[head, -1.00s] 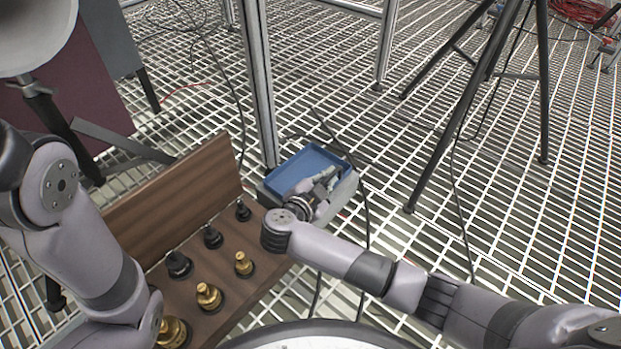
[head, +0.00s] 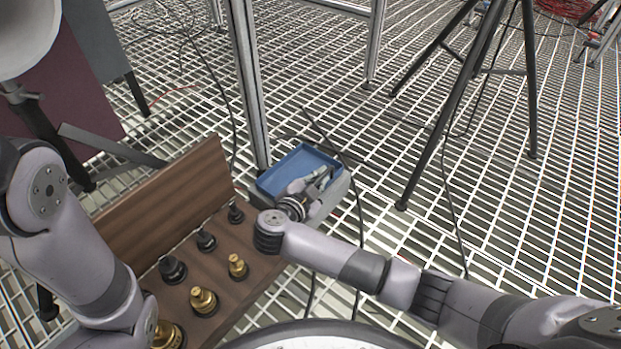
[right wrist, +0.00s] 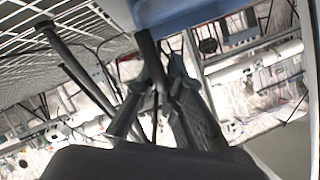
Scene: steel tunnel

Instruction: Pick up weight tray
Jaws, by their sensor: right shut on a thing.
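A blue tray (head: 303,160), shallow and rectangular, sits on top of a grey box-like block (head: 335,195) beside a metal post. My right gripper (head: 322,180) is over the tray's near right side and is shut on it, seemingly at the rim; the exact contact is hard to make out. In the right wrist view the fingers (right wrist: 165,62) are close together below the tray's blue surface (right wrist: 180,14). A brown wooden stand (head: 220,265) holds several black and brass weights (head: 203,300). My left arm comes in from the left, its gripper out of view.
A metal post (head: 247,90) rises just behind the tray. A black tripod (head: 470,100) stands to the right, with dark cables (head: 357,225) on the grating floor near the tray. A dark red panel (head: 60,100) is at the left. The grating on the right is mostly clear.

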